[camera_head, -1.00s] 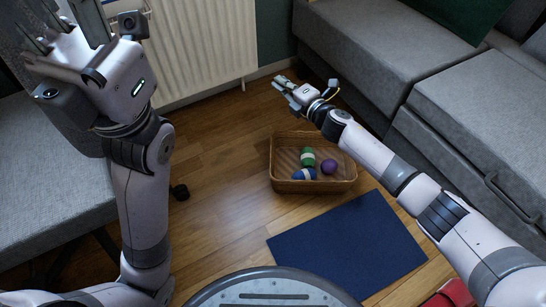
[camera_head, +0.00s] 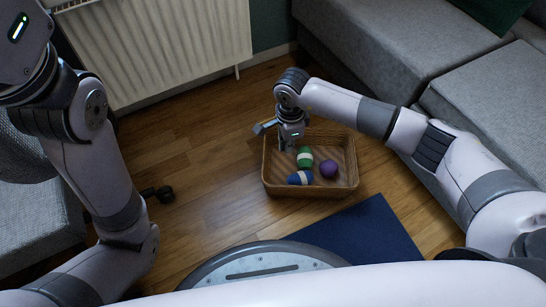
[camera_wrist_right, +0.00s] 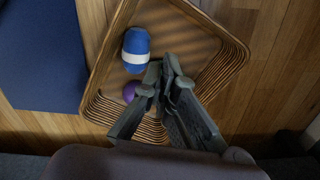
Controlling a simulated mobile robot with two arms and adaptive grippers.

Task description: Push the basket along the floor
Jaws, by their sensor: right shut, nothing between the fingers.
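The woven brown basket (camera_head: 310,191) stands on the wooden floor in the head view, in front of my base. A green-and-white roll (camera_head: 305,158), a blue-and-white roll (camera_head: 300,178) and a purple ball (camera_head: 328,169) lie in it. My left gripper is out of view.
A dark blue mat (camera_head: 365,231) lies just in front of the basket. A grey sofa (camera_head: 375,45) is at the right and a white radiator (camera_head: 155,45) at the back left. Bare floor (camera_head: 195,150) lies left of the basket.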

